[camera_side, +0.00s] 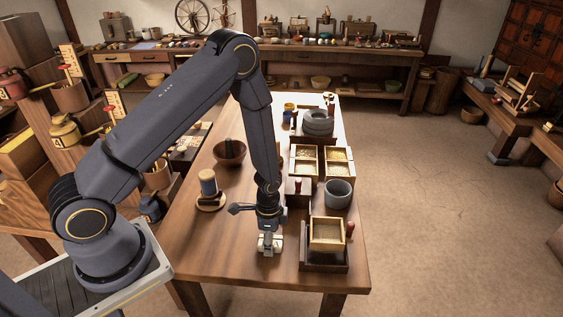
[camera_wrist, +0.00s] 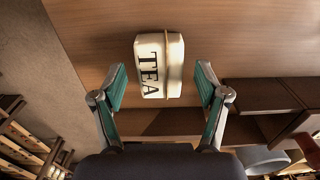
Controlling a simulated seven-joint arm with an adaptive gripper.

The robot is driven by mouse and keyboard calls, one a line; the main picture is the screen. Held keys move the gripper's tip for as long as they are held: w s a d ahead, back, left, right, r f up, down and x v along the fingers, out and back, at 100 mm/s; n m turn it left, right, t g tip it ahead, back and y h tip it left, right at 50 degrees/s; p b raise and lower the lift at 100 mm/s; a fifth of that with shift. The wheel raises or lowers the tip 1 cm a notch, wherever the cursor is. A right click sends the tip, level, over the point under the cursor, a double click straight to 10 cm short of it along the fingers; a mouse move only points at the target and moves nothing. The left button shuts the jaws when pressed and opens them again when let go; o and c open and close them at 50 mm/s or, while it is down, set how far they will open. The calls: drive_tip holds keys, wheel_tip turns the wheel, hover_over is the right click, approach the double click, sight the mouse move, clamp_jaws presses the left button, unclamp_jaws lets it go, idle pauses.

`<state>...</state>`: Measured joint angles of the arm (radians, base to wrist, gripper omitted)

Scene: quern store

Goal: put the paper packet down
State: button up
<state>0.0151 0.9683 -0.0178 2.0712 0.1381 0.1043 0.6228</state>
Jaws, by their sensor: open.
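The paper packet (camera_wrist: 152,68) is cream-white with dark letters reading TEA and a raised fold along one side. In the wrist view it lies on the brown wooden table (camera_wrist: 85,28), between my gripper's two spread green-padded fingers. A gap shows on each side of it, so neither finger touches it. My gripper (camera_side: 268,240) is open and low over the near part of the table in the side view. There the packet is a small pale shape at the fingers and hard to tell apart from them.
To the right of my gripper is a wooden tray with a box of pale grain (camera_side: 327,232). Behind stand a grey bowl (camera_side: 338,194), divided grain boxes (camera_side: 306,168) and stacked grey stones (camera_side: 318,122). A spool on a stand (camera_side: 208,186) and a brown bowl (camera_side: 229,152) are left.

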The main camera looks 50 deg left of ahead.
wheel_tip(320, 180, up, 28)
drive_tip(key=s+a+n+t, duration=0.1)
drive_tip(key=s+n+t, duration=0.2)
drive_tip(key=n, duration=0.1)
drive_tip(key=s+r+n+t, duration=0.2)
drive_tip(key=s+r+n, duration=0.3)
drive_tip(key=s+r, duration=0.5)
drive_tip(key=shift+s+r+t, duration=0.3)
drive_tip(key=shift+s+r, duration=0.1)
drive_tip(key=shift+s, duration=0.05)
